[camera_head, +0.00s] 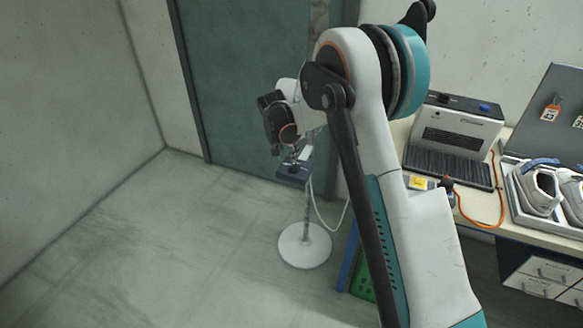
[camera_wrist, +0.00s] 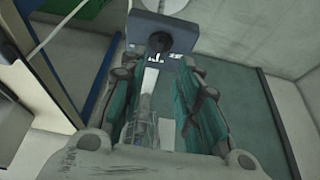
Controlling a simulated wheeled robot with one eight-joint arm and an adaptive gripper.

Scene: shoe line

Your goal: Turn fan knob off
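The fan's dark blue-grey control box (camera_wrist: 188,40) is in the upper middle of the wrist view, just beyond my fingertips. A round black knob (camera_wrist: 160,42) sits on its face, with small white markings below it. In the head view the box (camera_head: 293,173) shows small, on the fan stand's pole above a round white base (camera_head: 305,246); the knob cannot be made out there. My gripper (camera_wrist: 158,72) is open, its two teal fingers spread with no object held between them. The fan's head is hidden or out of view.
A workbench (camera_head: 478,232) at the right holds a grey machine (camera_head: 455,125), a tray with white shoes (camera_head: 540,190) and an orange cable. A white cord (camera_head: 335,222) hangs beside the stand. A green crate (camera_head: 362,280) stands near the bench. The floor at left is clear.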

